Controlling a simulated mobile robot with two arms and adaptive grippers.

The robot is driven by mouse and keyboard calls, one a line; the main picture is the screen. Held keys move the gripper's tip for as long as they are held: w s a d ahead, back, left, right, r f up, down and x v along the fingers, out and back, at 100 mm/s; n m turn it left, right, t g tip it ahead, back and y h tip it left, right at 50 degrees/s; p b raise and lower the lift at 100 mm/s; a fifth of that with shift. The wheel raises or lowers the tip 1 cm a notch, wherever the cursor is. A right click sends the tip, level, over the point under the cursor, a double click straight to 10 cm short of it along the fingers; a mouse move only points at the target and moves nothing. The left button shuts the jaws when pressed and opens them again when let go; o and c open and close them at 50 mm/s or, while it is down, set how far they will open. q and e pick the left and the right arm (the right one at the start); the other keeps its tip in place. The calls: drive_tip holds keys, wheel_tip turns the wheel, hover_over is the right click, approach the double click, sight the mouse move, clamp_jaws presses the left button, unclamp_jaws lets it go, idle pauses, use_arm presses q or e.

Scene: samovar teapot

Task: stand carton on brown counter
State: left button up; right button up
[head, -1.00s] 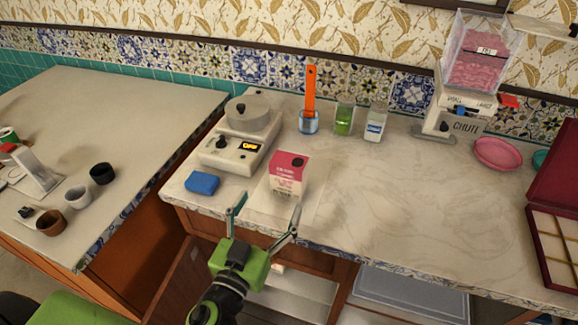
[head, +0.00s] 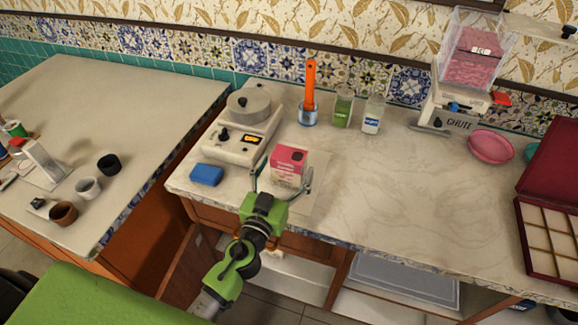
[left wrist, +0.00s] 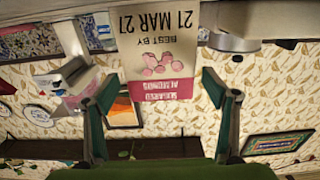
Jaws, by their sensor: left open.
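The carton (head: 289,160), white with a pink top, stands upright near the front edge of the right-hand counter (head: 400,205), which has a pale marbled top and brown wood below. My left gripper (head: 283,176) is open, with one finger on each side of the carton's lower part. I cannot tell whether the fingers touch it. In the left wrist view the carton (left wrist: 158,50) appears upside down, with its printed face between and beyond the open fingers (left wrist: 160,80). My right gripper is not in view.
A pale mat (head: 313,190) lies under the carton. A blue sponge (head: 207,174) and a white scale (head: 240,140) are to its left. An orange-handled tool in a glass (head: 308,112) stands behind. A second counter (head: 130,110) holds several cups.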

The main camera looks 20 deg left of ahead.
sight(285, 170)
use_arm(q)
drive_tip(key=shift+w+f+p, duration=0.1)
drive_tip(key=shift+w+p, duration=0.2)
drive_tip(key=shift+w, duration=1.25)
drive_tip(key=shift+s, duration=0.1)
drive_tip(key=shift+c, duration=0.3)
drive_tip(key=c, duration=1.5)
drive_tip(key=shift+o, duration=0.2)
drive_tip(key=shift+r, duration=0.2)
